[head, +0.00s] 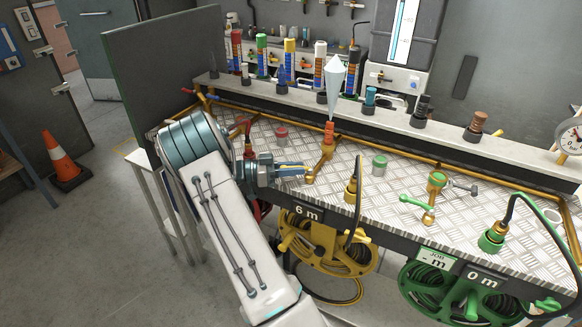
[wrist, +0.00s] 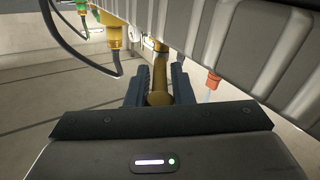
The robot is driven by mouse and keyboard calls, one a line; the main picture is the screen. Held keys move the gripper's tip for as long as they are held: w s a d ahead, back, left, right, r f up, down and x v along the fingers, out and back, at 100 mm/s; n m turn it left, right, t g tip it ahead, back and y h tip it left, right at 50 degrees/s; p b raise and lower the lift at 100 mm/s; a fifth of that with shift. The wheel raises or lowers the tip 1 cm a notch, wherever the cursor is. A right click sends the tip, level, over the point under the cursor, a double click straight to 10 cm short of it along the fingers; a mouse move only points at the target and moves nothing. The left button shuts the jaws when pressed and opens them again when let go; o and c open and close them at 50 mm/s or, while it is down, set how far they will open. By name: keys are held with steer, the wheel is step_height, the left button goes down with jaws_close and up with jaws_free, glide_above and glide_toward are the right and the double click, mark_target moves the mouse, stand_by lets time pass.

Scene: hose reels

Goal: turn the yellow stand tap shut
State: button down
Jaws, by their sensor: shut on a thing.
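My gripper (head: 304,170) reaches in from the left, low over the bench beside the tap. In the wrist view my gripper (wrist: 158,82) has one dark finger on each side of the tap's yellow handle (wrist: 159,72), and it is shut on that handle. The fingers hide part of the handle in the head view.
A yellow hose reel (head: 325,245) and a green one (head: 430,285) hang below the front edge.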

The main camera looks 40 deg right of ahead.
steer(key=shift+w+d+m+g+y, duration=0.15)
steer(key=shift+m+g+y, duration=0.15)
steer(key=shift+m+g, duration=0.15)
steer(key=c, duration=1.4)
jaws_free()
steer(key=shift+c, duration=0.2)
steer(key=b+v, duration=0.2)
steer(key=v, duration=1.1)
steer(key=shift+w+a, duration=0.3)
